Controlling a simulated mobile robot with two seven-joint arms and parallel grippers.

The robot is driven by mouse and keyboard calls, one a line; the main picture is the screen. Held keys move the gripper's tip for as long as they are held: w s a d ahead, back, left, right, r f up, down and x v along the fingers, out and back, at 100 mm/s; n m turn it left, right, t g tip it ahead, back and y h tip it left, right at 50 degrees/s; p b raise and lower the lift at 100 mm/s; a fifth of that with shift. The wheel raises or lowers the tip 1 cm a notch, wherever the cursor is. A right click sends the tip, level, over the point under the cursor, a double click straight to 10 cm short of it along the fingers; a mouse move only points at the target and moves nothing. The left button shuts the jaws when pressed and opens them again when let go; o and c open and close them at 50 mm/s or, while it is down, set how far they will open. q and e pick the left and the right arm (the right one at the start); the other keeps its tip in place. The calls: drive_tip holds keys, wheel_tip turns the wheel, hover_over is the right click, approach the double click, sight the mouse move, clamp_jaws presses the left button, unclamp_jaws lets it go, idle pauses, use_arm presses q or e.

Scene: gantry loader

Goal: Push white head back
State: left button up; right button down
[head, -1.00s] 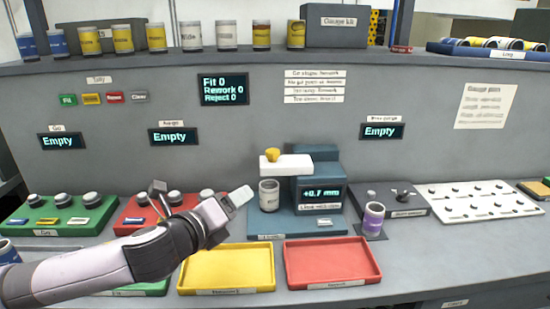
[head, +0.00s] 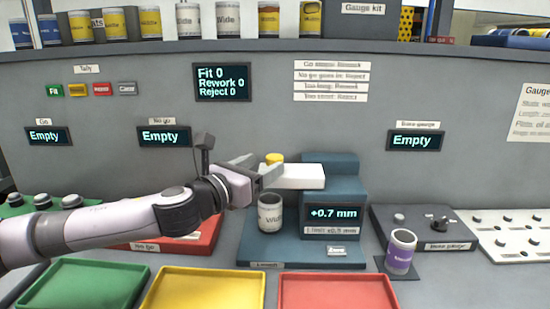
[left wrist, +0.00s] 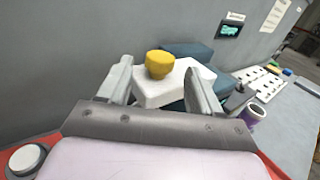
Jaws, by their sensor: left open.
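The white head (head: 299,176) is a white block on the blue length gauge (head: 345,190), with a yellow knob (head: 274,158) on top at its left end. A white can (head: 270,212) stands on the gauge base under it. My left gripper (head: 262,170) is at the left end of the white head. In the left wrist view the white head (left wrist: 178,84) and the yellow knob (left wrist: 160,64) show between the open fingers of my left gripper (left wrist: 163,85). Whether the fingers touch the head I cannot tell. My right gripper is not in view.
The gauge display (head: 332,213) reads +0.7 mm. Green (head: 80,284), yellow (head: 203,289) and red (head: 337,291) trays lie in front. A purple can (head: 401,250) stands at right near the bore gauge (head: 425,228). A grey panel rises behind.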

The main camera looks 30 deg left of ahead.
sight(269, 162)
use_arm(q)
drive_tip(key=w, duration=0.4)
drive_tip(key=shift+p, duration=0.4)
drive_tip(key=shift+w+d, duration=0.15)
drive_tip(key=shift+w, duration=0.35)
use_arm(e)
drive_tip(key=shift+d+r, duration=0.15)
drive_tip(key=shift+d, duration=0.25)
